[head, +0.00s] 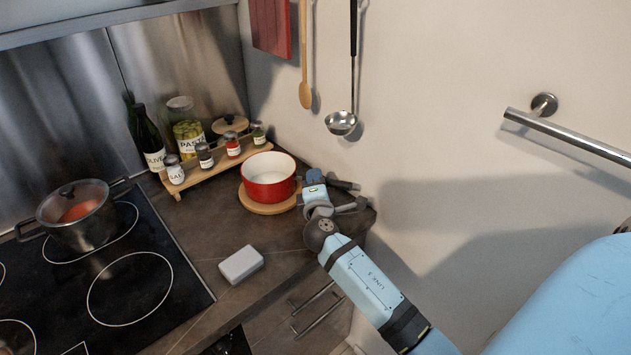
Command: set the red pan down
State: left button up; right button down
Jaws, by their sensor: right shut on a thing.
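The red pan (269,184), with a pale inside, is at the right end of the dark counter. It is at a round wooden board (267,208); I cannot tell whether its base rests fully on the board. My right gripper (311,184) is at the pan's right side and is shut on it. The fingertips and the pan's handle are largely hidden by the gripper body. My left gripper is not in view.
A wooden rack (205,178) with several jars stands behind the pan. A grey block (241,265) lies on the counter in front. A pot (79,213) is on the black cooktop (105,290). The wall, with a hanging ladle (341,122), is close behind.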

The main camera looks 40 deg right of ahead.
jog(key=c, duration=1)
grip_release()
jog(key=shift+r, duration=0.1)
jog(key=b+v, duration=0.1)
jog(key=v, duration=1)
jog(key=shift+s+a+b, duration=0.15)
jog(key=shift+b, duration=0.15)
jog(key=shift+s+a, duration=0.15)
jog(key=shift+s, duration=0.15)
